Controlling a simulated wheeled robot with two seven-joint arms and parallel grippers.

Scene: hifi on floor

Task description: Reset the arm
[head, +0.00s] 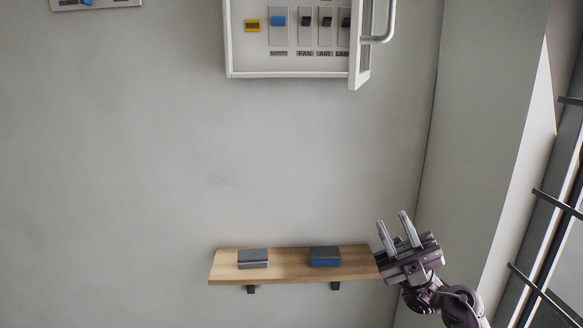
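My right gripper (393,219) is at the lower right, beside the right end of a wooden shelf. Its two grey fingers point up and stand apart with nothing between them. The arm comes in from the bottom right. My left gripper is not in view. A white wall box (290,66) hangs at the top, cut off by the upper edge. It holds a yellow part (252,25), a blue switch (278,20) and several dark switches (325,21) above small labels. Its door (361,60) stands open on the right, with a grey handle (388,28).
The wooden shelf (295,264) on the wall carries a grey block (253,258) and a blue-and-grey block (325,257). Another panel (110,3) shows at the top left. Dark bars (557,203) stand at the right. The wall between box and shelf is clear.

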